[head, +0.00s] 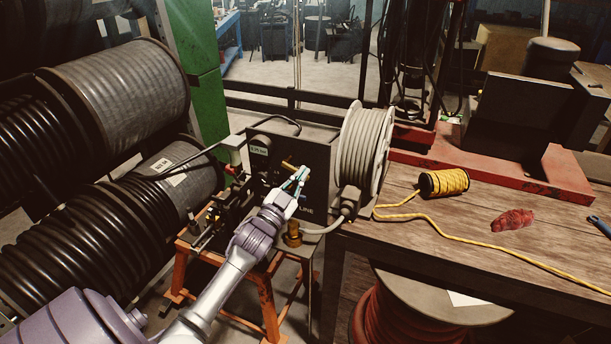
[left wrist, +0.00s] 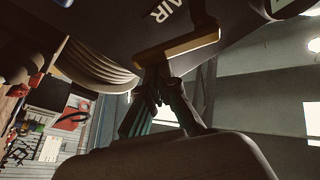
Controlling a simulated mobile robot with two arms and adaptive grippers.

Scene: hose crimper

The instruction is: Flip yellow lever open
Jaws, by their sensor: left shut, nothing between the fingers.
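The yellow lever (head: 288,165) is on the front of the dark crimper machine (head: 318,165) in the head view. In the left wrist view the lever (left wrist: 180,48) is a short yellow-brown bar slanting across the dark machine face. My left gripper (head: 303,171) is shut and empty, right beside the lever. In the left wrist view its fingertips (left wrist: 154,72) are just below the lever and overlap its lower edge; I cannot tell whether they touch. My right gripper is not in view.
A grey hose reel (head: 365,150) is on the machine's right side. Large black hose spools (head: 120,85) crowd the left. The wooden table (head: 450,245) at right holds a yellow rope spool (head: 444,182) and a red rag (head: 513,220). An orange stand (head: 268,305) is under the machine.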

